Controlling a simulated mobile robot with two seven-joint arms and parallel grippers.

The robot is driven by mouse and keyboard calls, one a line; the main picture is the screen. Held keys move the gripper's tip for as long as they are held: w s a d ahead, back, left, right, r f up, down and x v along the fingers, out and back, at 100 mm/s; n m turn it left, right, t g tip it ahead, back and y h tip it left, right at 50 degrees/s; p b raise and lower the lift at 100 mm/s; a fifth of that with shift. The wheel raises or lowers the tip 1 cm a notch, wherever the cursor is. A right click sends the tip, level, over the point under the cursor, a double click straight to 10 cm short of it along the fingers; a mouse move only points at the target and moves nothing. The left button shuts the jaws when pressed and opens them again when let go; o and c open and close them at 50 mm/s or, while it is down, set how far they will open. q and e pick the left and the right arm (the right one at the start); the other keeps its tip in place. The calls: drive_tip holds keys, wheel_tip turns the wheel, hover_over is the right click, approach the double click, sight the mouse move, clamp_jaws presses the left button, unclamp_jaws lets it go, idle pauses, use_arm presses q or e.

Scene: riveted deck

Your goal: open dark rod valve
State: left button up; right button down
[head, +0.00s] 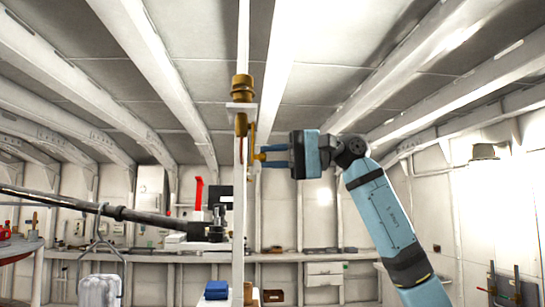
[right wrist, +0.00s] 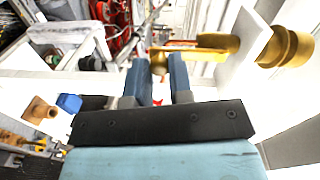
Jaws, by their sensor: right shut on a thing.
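A brass-coloured valve (head: 242,88) is fixed at a white plate on a thin white upright post. Its narrow brass handle (head: 253,140) hangs below the plate, with a short knob sticking out to the right. My right gripper (head: 264,157) reaches in from the right, its blue fingers shut on this knob. In the right wrist view the knob (right wrist: 158,63) sits between the fingertips, the handle (right wrist: 188,51) runs off to the right, and the round valve body (right wrist: 285,47) shows beyond the white plate. The fingers partly hide the knob. My left gripper is not in view.
A long dark rod (head: 70,203) crosses from the left edge to near the post, below the valve. A workbench (head: 330,256) runs along the back wall, with a blue box (head: 216,290) low in front. The space right of the valve is open around my right arm.

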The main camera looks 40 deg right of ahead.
drive_tip(key=c, duration=1)
unclamp_jaws()
drive_tip(key=b+v, duration=0.2)
drive_tip(key=v, duration=1.1)
drive_tip(key=shift+s+d+r+b, duration=0.1)
drive_tip(key=shift+d+b, duration=0.2)
drive_tip(key=shift+d, duration=0.1)
